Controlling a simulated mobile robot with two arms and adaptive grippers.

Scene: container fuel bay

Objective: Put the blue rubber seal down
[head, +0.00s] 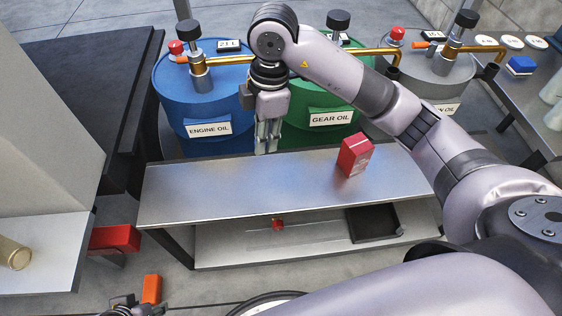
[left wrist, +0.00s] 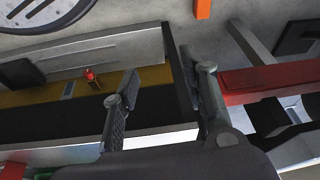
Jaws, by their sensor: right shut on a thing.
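My right gripper (head: 267,142) points down just above the rear part of the metal bench (head: 200,200), in front of the blue and green drums. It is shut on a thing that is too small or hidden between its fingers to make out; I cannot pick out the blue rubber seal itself. My left gripper (left wrist: 160,105) is open and empty in the left wrist view, its two fingers well apart. In the head view, only a dark part of the left arm's end shows at the bottom left edge.
A red box (head: 355,155) stands on the bench's right side; the bench top's left and middle are clear. The lower shelf holds a black tray (head: 373,224) and a small red item (head: 278,224). Drums labelled engine oil (head: 200,95) and gear oil (head: 310,140) stand behind.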

